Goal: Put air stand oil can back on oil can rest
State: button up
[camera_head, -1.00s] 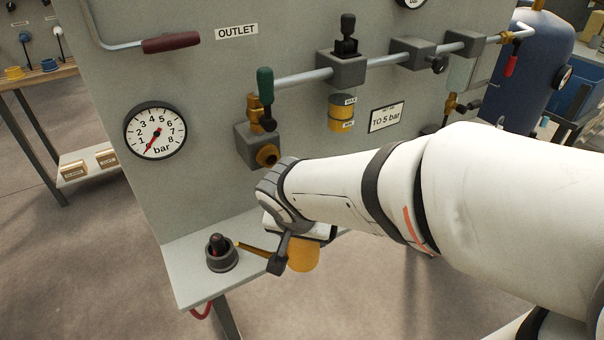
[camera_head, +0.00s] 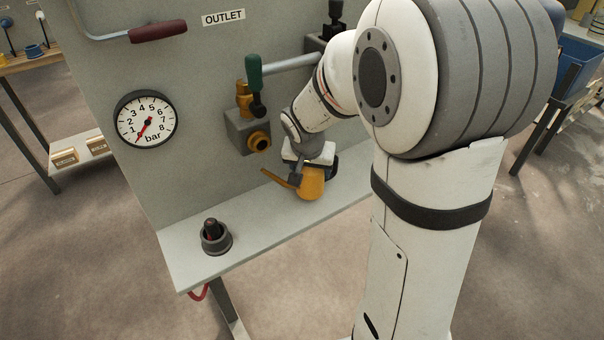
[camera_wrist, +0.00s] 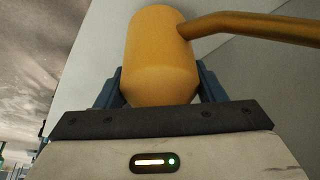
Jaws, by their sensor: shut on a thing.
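The oil can (camera_head: 311,184) is orange-yellow with a thin spout that points left in the head view. My gripper (camera_head: 306,168) is shut on it from above and behind. In the wrist view the can (camera_wrist: 161,58) sits between the two blue-grey fingers of my gripper (camera_wrist: 161,88), with the spout going off to the right. The can is over the grey shelf (camera_head: 270,224) in front of the panel; whether it touches the shelf cannot be told. I see no clear oil can rest; my arm hides the right part of the shelf.
A dark round holder with a red-and-black piece (camera_head: 215,236) stands at the shelf's left end. A brass valve with a green handle (camera_head: 253,95) and a pressure gauge (camera_head: 145,119) are on the panel. The shelf between holder and can is clear.

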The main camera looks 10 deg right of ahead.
jog(key=shift+f, duration=0.9)
jog(key=shift+a+f, duration=0.1)
jog(key=shift+f+b, duration=0.15)
jog(key=shift+b, duration=0.2)
jog(key=o, duration=1.4)
